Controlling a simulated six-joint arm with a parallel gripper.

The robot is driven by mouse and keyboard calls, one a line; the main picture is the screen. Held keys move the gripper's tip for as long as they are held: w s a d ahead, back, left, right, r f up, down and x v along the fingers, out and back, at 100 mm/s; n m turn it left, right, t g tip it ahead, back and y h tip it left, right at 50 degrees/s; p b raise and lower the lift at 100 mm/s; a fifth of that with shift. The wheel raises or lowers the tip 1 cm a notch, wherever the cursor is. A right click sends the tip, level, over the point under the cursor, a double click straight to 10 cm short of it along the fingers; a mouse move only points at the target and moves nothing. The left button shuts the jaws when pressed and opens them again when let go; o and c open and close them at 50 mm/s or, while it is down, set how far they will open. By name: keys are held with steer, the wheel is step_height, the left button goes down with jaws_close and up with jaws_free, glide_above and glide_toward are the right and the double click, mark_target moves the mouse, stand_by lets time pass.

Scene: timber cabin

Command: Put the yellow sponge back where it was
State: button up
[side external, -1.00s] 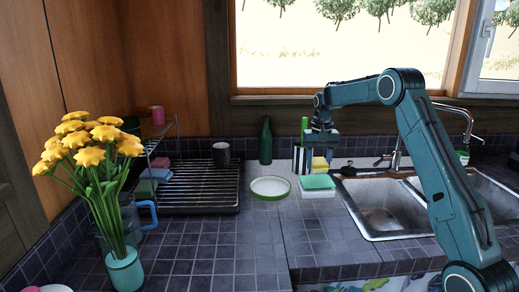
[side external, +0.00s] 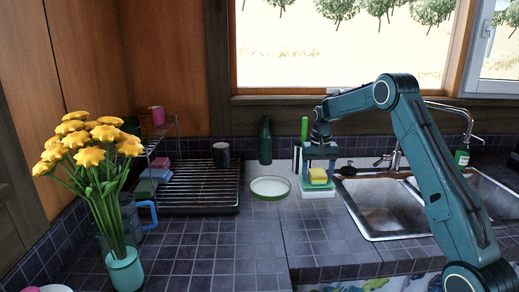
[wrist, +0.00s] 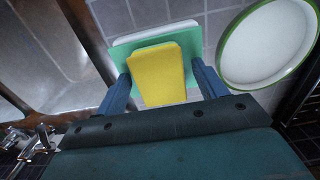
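The yellow sponge (side external: 318,175) is directly over a green sponge (side external: 308,187) with a white layer beneath, at the left of the sink. It appears to rest on the green one, though contact is hard to judge. The yellow sponge (wrist: 158,73) and the green one (wrist: 199,36) also show in the wrist view. My gripper (side external: 319,174) points down with a finger on each side of the yellow sponge. In the wrist view my gripper (wrist: 161,75) is open, with narrow gaps between the fingers and the sponge's sides.
A round white dish with green rim (side external: 271,187) is close at the left. A dark green bottle (side external: 265,142) and a green-handled brush (side external: 304,129) stand behind. The sink (side external: 384,209) is at the right, the drying rack (side external: 199,187) at the left.

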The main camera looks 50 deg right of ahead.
mark_target(318, 173)
stand_by(0.3)
step_height(318, 173, up, 12)
steer(key=shift+r, duration=0.2)
stand_by(0.6)
stand_by(0.5)
steer(key=s+a+r+n+t, duration=0.1)
steer(key=s+a+r+n, duration=0.1)
steer(key=s+a+r, duration=0.55)
steer(key=s+a+r+n+t, duration=0.2)
steer(key=s+a, duration=0.2)
steer(key=a, duration=0.7)
steer(key=s+a+f+n+t, duration=0.1)
steer(key=s+a+f+n, duration=0.1)
steer(key=s+a, duration=0.3)
steer(key=s+a+f+n+t, duration=0.1)
steer(key=s+a+f+n, duration=0.2)
steer(key=s, duration=1)
steer(key=a+f, duration=0.1)
steer(key=a, duration=0.2)
steer(key=shift+t, duration=0.3)
